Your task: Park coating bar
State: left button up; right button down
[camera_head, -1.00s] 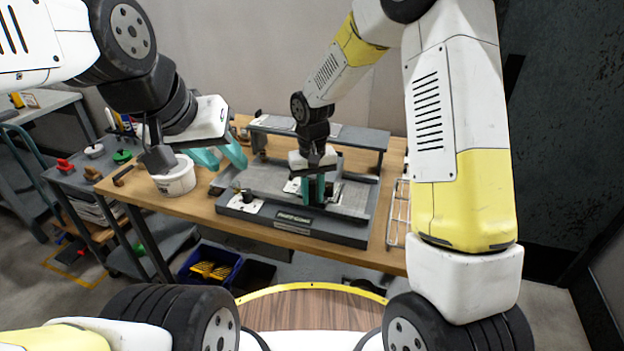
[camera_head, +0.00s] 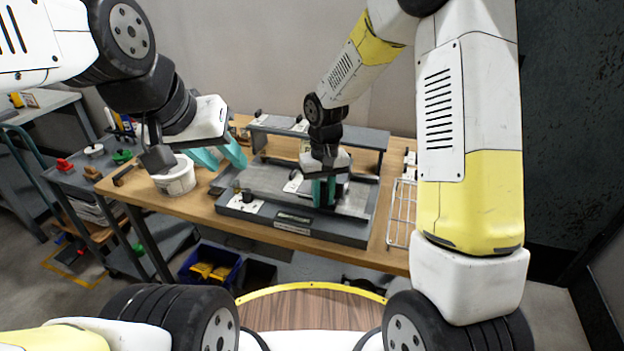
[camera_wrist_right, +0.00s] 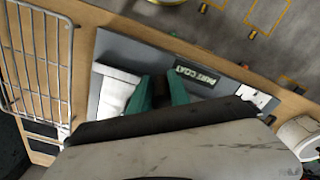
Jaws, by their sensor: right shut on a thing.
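The grey coating rig (camera_head: 290,232), with a front label plate, lies on the wooden bench; its front edge also shows in the right wrist view (camera_wrist_right: 205,90). My right gripper (camera_head: 323,192) is low over the right half of the rig's bed, fingers pointing down. It is shut on a dark piece that I take for the coating bar (camera_wrist_right: 162,88), seen between the teal fingers in the right wrist view. The fingers hide most of the bar, and I cannot tell whether it touches the bed. My left gripper (camera_head: 221,160) is open and empty, above the bench near the white bucket (camera_head: 175,178).
A raised grey shelf (camera_head: 340,135) stands behind the rig's bed. A wire rack (camera_head: 401,214) lies on the bench to the right. A blue bin (camera_head: 207,267) with yellow items sits below the bench. A side cart with small coloured items is at left.

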jog(key=d, duration=0.2)
jog(key=s+d, duration=0.1)
jog(key=d, duration=0.3)
jog(key=shift+s, duration=0.4)
jog(key=shift+d, duration=0.1)
jog(key=c, duration=1.3)
grip_release()
notch_tip(320, 180, up, 8)
jog(key=s+d+r+m+t+y, duration=0.1)
jog(key=s+d+r+t, duration=0.1)
jog(key=s+r, duration=0.5)
jog(key=s+d+r+m+t+y, duration=0.1)
jog(key=s+d+r+t, duration=0.2)
jog(key=s+r, duration=0.5)
jog(key=shift+s+r+m+t, duration=0.3)
jog(key=shift+s+t, duration=0.3)
jog(key=shift+s, duration=0.3)
